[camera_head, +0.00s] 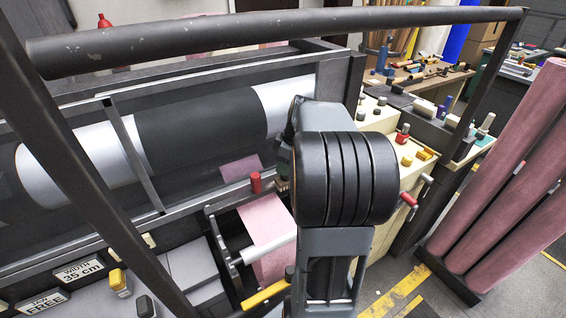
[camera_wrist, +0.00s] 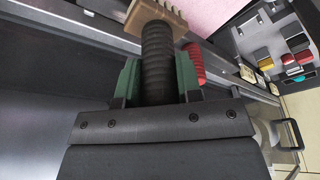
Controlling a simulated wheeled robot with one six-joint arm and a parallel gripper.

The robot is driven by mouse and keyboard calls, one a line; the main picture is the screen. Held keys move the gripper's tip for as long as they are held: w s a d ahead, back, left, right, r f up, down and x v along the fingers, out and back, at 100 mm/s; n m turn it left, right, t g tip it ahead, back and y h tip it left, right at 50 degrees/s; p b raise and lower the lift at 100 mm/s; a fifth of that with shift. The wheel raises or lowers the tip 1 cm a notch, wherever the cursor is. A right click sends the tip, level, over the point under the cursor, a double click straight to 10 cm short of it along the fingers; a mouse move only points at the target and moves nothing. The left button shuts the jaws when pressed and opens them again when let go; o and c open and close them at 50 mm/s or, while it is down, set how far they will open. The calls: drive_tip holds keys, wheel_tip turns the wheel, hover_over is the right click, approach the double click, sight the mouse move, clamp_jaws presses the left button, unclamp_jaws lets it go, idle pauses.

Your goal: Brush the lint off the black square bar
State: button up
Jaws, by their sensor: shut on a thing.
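My gripper (camera_wrist: 158,82) has green fingers closed around the black ribbed handle (camera_wrist: 157,50) of a brush. The brush's tan head (camera_wrist: 155,14) has a toothed edge and lies at the top of the wrist view. In the head view my arm hides most of the gripper and brush. Dark straight bars frame the machine; one square-edged bar (camera_head: 200,75) runs behind the rollers. I cannot tell for certain which is the black square bar, and I make out no lint on it.
A roller with black felt (camera_head: 200,125) lies left of my arm. Pink felt (camera_head: 265,225) hangs below it. A thick dark rail (camera_head: 280,35) crosses above. Pink rolls (camera_head: 500,190) stand at right. Tool benches (camera_head: 415,75) stand behind.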

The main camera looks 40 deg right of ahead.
drive_tip(key=shift+s, duration=0.15)
drive_tip(key=shift+r+p, duration=0.6)
drive_tip(key=shift+r, duration=0.25)
drive_tip(key=shift+w+a, duration=0.1)
drive_tip(key=shift+w, duration=0.1)
drive_tip(key=w, duration=0.1)
drive_tip(key=w+a, duration=0.1)
drive_tip(key=w, duration=0.1)
drive_tip(key=w+a, duration=0.1)
drive_tip(key=shift+w+a+f, duration=0.15)
drive_tip(key=shift+a+f, duration=0.05)
drive_tip(key=shift+f, duration=0.05)
drive_tip(key=shift+f+b, duration=0.5)
drive_tip(key=shift+f, duration=0.15)
idle(0.8)
